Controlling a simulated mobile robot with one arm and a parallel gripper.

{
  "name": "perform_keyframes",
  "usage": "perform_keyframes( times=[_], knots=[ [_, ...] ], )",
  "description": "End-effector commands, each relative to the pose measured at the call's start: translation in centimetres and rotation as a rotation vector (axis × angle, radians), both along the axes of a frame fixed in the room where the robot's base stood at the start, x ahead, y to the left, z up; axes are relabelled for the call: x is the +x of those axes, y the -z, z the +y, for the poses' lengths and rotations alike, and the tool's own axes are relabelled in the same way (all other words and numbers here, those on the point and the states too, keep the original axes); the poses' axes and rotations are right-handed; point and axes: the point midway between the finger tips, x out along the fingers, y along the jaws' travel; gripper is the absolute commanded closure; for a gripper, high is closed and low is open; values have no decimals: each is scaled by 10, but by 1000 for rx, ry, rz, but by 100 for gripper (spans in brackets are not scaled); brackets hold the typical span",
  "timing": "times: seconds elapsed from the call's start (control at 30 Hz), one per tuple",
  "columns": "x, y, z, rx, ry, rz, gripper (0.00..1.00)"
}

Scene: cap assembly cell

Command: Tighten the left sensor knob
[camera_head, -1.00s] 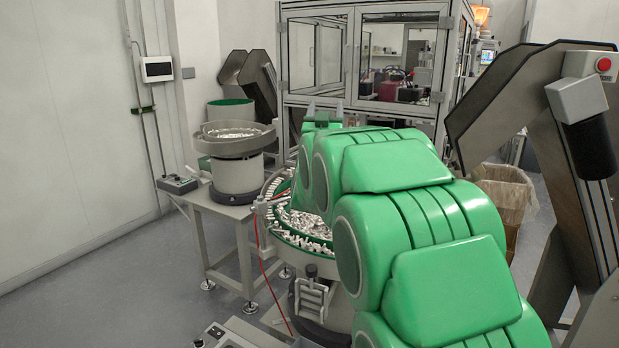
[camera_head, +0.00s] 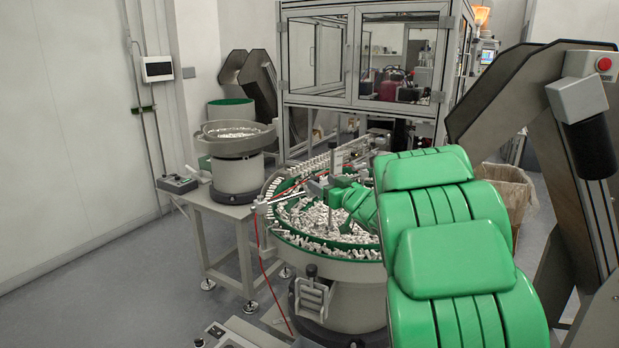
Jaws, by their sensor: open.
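My green arm reaches over the large green-rimmed bowl feeder (camera_head: 284,236). My gripper (camera_head: 316,186) is small in the view, at the arm's far end above the bowl, pointing left. It is open, with nothing seen between its fingers. A small metal sensor fitting (camera_head: 262,206) with a red cable sits at the left rim of the bowl, left of my gripper and apart from it. Its knob is too small to make out clearly. My arm hides the right part of the bowl.
Thin upright rods (camera_head: 332,160) and a track of white caps (camera_head: 300,172) stand close around my gripper. A second, smaller bowl feeder (camera_head: 236,140) stands on a table at left. A glazed machine enclosure (camera_head: 318,98) is behind. A dark conveyor (camera_head: 500,95) rises at right.

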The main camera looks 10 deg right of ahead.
Motion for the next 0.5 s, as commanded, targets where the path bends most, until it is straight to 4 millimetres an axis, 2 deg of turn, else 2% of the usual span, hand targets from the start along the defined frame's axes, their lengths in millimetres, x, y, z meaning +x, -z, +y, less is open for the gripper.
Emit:
perform_keyframes(
  times=[0.27, 0.5],
  knots=[
    [11, 2, 5, 2, -5, 6, 35],
    [37, 3, 14, 1, -4, 7, 35]
  ],
)
